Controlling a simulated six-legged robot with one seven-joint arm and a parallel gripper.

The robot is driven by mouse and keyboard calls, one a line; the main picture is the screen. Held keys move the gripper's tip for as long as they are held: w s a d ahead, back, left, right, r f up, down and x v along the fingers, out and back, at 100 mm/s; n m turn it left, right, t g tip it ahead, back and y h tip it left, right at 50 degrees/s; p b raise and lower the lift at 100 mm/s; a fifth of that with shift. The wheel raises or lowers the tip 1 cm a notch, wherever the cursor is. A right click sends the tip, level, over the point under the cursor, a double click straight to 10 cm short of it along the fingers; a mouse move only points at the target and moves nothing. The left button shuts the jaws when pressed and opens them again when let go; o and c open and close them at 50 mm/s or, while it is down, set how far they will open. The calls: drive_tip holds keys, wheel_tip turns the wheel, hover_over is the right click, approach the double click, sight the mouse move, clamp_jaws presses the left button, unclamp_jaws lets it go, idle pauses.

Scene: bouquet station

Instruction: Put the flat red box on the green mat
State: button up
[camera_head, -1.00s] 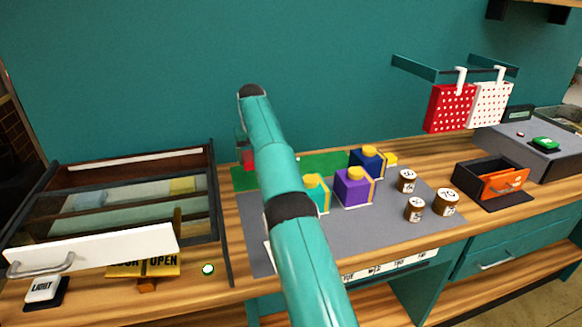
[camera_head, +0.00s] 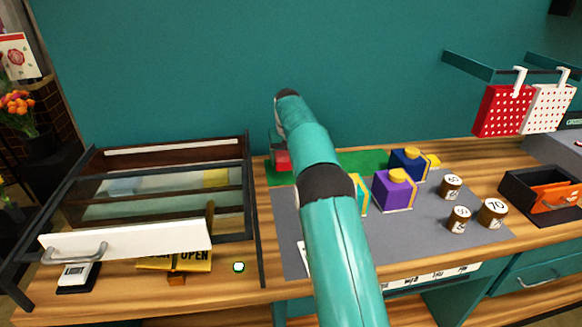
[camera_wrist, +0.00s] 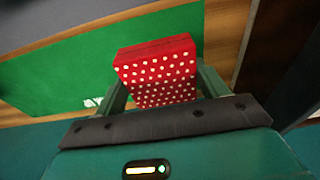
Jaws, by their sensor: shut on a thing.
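The flat red box with white dots (camera_wrist: 155,75) is between the two fingers of my gripper (camera_wrist: 160,88), which is shut on it. In the wrist view the green mat (camera_wrist: 60,75) lies behind and to the left of the box. In the head view the red box (camera_head: 282,160) shows at the left end of the green mat (camera_head: 365,160), beside my arm, which hides part of the mat. I cannot tell whether the box touches the mat.
Purple (camera_head: 392,190) and dark blue (camera_head: 408,164) boxes stand right of my arm, with a teal one partly hidden. Several round weights (camera_head: 459,219) stand further right. A glass-topped case (camera_head: 150,190) is on the left. Red and white dotted bags (camera_head: 503,110) hang at upper right.

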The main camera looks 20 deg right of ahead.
sight(287, 176)
drive_tip(key=shift+f, duration=2.15)
drive_tip(key=shift+f, duration=0.1)
drive_tip(key=o, duration=1)
drive_tip(key=shift+f, duration=0.1)
drive_tip(key=shift+o, duration=0.2)
drive_tip(key=r, duration=0.4)
drive_tip(key=s+r, duration=0.1)
drive_tip(key=r, duration=0.7)
drive_tip(key=shift+s+a+r, duration=0.1)
drive_tip(key=shift+s+a, duration=0.05)
drive_tip(key=shift+s, duration=0.2)
